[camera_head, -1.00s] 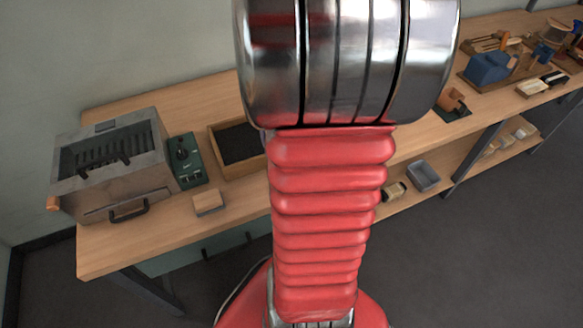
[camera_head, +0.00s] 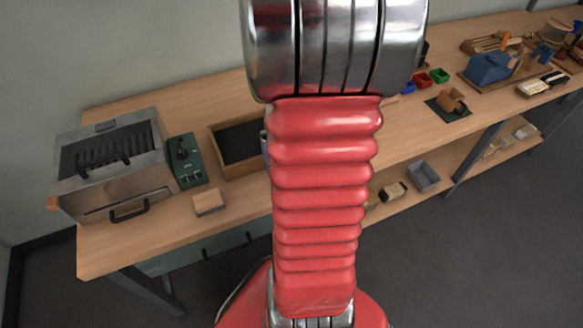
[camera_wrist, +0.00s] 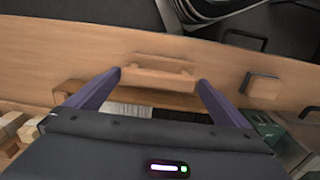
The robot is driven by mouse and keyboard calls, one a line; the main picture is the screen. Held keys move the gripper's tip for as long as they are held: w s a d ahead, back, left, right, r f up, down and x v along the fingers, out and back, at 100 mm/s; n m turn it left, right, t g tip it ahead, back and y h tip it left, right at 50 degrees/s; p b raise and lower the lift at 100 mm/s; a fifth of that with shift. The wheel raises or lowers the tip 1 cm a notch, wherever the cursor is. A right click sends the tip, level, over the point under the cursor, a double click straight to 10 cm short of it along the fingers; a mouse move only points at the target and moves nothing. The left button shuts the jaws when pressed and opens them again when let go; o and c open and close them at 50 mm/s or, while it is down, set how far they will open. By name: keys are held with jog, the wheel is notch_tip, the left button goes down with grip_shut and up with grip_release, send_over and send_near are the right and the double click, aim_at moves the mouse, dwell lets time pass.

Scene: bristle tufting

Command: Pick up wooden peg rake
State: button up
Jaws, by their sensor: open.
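In the wrist view a light wooden piece (camera_wrist: 160,64), which looks like the peg rake, lies on the bench top with its long side across the picture. My gripper (camera_wrist: 160,76) is open, its two purple fingers on either side of this piece and apart from it. Nothing is held between them. I cannot tell how high the fingertips are above the bench. In the head view my arm hides the rake and most of the gripper; only a sliver of a purple finger shows beside the wooden tray.
The wooden tray (camera_head: 255,170) with a dark filling stands on the bench (camera_head: 120,245). Left of it are a green control box (camera_head: 187,172), a metal heater box (camera_head: 120,190) and a small wooden block (camera_head: 208,201). Red and green bins (camera_head: 424,80) stand right of my arm.

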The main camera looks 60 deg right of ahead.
jog(key=shift+c, duration=0.6)
jog(key=c, duration=1.1)
jog(key=shift+r, duration=0.1)
jog(key=shift+c, duration=0.2)
notch_tip(320, 180, up, 10)
